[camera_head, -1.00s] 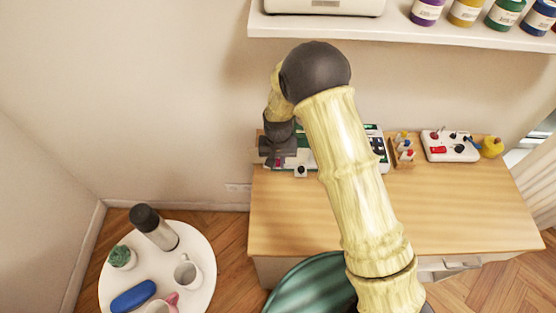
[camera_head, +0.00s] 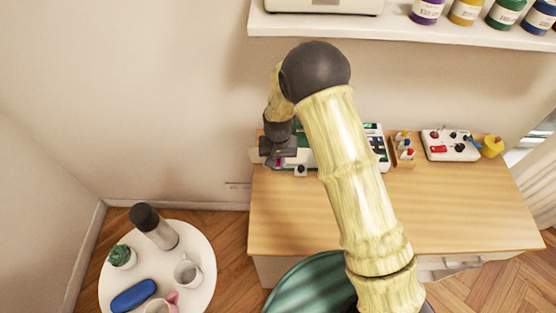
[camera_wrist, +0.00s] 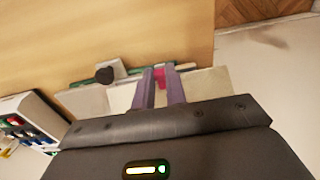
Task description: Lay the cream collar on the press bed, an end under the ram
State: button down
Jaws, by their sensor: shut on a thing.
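My gripper (camera_wrist: 158,92) is shut on the cream collar (camera_wrist: 207,86), which sticks out on both sides of the fingers in the wrist view. A small magenta piece shows at the fingertips. In the head view my gripper (camera_head: 278,160) is over the left end of the press (camera_head: 302,157), a white and green machine at the back left of the table. A pale end of the collar (camera_head: 255,155) shows left of the gripper. A black knob (camera_wrist: 105,74) is beside the collar in the wrist view. My arm hides much of the press; I cannot tell the ram or whether the collar touches the bed.
The wooden table (camera_head: 430,215) is clear in front. A rack of small coloured items (camera_head: 404,150), a white control box (camera_head: 450,145) and a yellow object (camera_head: 492,147) stand at the back right. A round white side table (camera_head: 195,245) is at the lower left.

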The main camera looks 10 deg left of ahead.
jog(key=shift+f, duration=0.35)
jog(key=c, duration=1.3)
grip_release()
jog(key=shift+c, duration=0.2)
jog(key=shift+r, duration=0.1)
notch_tip(320, 180, up, 12)
jog(key=b, duration=0.1)
jog(key=shift+b, duration=0.4)
